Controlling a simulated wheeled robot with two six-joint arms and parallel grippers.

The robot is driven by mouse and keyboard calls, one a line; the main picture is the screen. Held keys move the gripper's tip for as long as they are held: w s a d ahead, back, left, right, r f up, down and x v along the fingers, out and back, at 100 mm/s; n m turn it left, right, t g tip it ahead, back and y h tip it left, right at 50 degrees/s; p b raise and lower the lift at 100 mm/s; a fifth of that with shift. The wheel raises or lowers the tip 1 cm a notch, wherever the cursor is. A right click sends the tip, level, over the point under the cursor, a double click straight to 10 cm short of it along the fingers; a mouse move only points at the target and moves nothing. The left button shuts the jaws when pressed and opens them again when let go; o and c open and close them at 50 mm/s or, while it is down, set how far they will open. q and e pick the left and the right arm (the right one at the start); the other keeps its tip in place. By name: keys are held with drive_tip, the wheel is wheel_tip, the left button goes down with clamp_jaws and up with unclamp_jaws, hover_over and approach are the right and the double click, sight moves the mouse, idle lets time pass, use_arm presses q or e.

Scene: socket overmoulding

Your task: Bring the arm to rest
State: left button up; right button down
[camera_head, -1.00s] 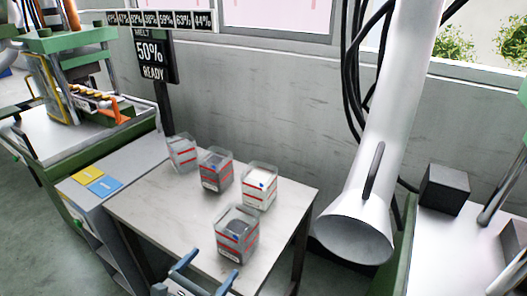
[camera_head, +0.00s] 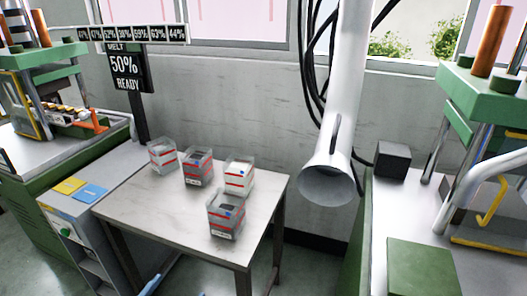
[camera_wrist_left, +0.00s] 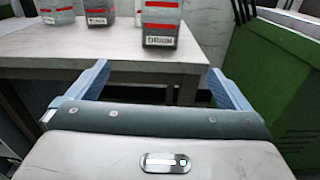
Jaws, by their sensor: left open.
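My left gripper (camera_wrist_left: 158,68) is open and empty in the left wrist view, its two blue fingers spread in front of the table's edge. In the head view only a small blue part of it (camera_head: 155,284) shows at the bottom edge, below the table. The table (camera_head: 135,208) bears several clear bins with red stripes, and the gripper is apart from them. The nearest bin (camera_head: 226,215) stands towards the table's front right; it also shows in the left wrist view (camera_wrist_left: 160,22). My right gripper is not in view.
A grey cabinet (camera_head: 60,205) with yellow and blue cards stands left of the table. A white extraction hood (camera_head: 326,185) hangs to the right. Green presses stand at the far left and right (camera_head: 485,88). A dark box (camera_head: 393,160) sits on the right bench. Floor shows below the table.

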use_arm(q)
drive_tip(key=s+a+f+m+g+y+p, duration=0.1)
drive_tip(key=s+a+f+m+g+y, duration=0.15)
drive_tip(key=f+m, duration=0.8)
drive_tip(key=s+a+f+m+g+y+p, duration=0.1)
drive_tip(key=s+a+f+m+g, duration=0.2)
drive_tip(key=f, duration=1.4)
drive_tip(key=s+a+f+m+g+y+p, duration=0.2)
drive_tip(key=s+f+m+g, duration=0.7)
drive_tip(key=s+f+m, duration=0.8)
drive_tip(key=s+a+f+y, duration=0.1)
drive_tip(key=s+a+f, duration=0.1)
drive_tip(key=s+f, duration=0.3)
drive_tip(key=shift+s+m+g, duration=0.35)
drive_tip(key=shift+s, duration=0.3)
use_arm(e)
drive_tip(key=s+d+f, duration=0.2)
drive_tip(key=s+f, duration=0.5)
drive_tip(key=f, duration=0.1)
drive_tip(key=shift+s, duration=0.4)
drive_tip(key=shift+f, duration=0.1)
